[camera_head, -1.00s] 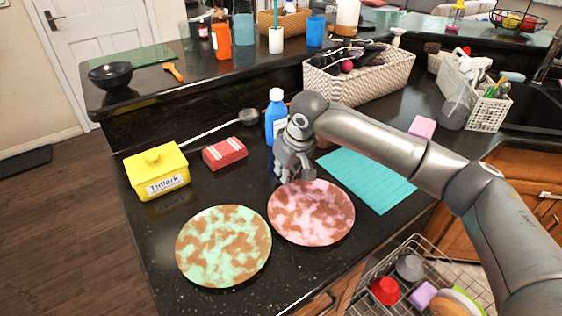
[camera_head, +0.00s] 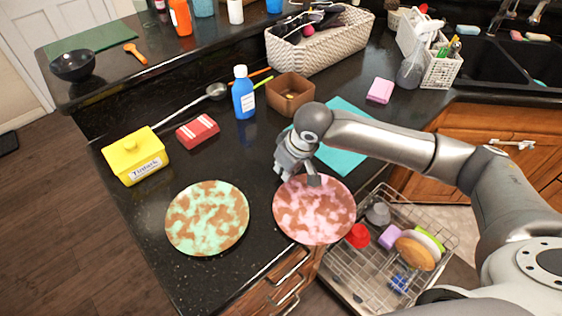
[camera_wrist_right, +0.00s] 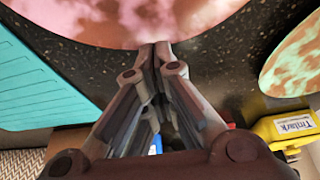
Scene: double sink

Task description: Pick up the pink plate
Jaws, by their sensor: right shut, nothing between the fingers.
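The pink plate (camera_head: 314,215), mottled pink and brown, lies at the front edge of the dark counter and seems to stick out past it. It also fills the top of the right wrist view (camera_wrist_right: 130,18). My right gripper (camera_head: 300,178) is shut and empty at the plate's far rim. In the right wrist view, the closed fingertips (camera_wrist_right: 155,50) are right by the rim; whether they touch it I cannot tell. My left gripper is not in view.
A green-brown plate (camera_head: 207,218) lies left of the pink one. A teal mat (camera_head: 345,155) is behind my right arm. Behind stand a yellow box (camera_head: 135,157), red packet (camera_head: 198,131), blue bottle (camera_head: 243,95) and brown box (camera_head: 291,92). An open dish rack (camera_head: 345,275) is below the edge.

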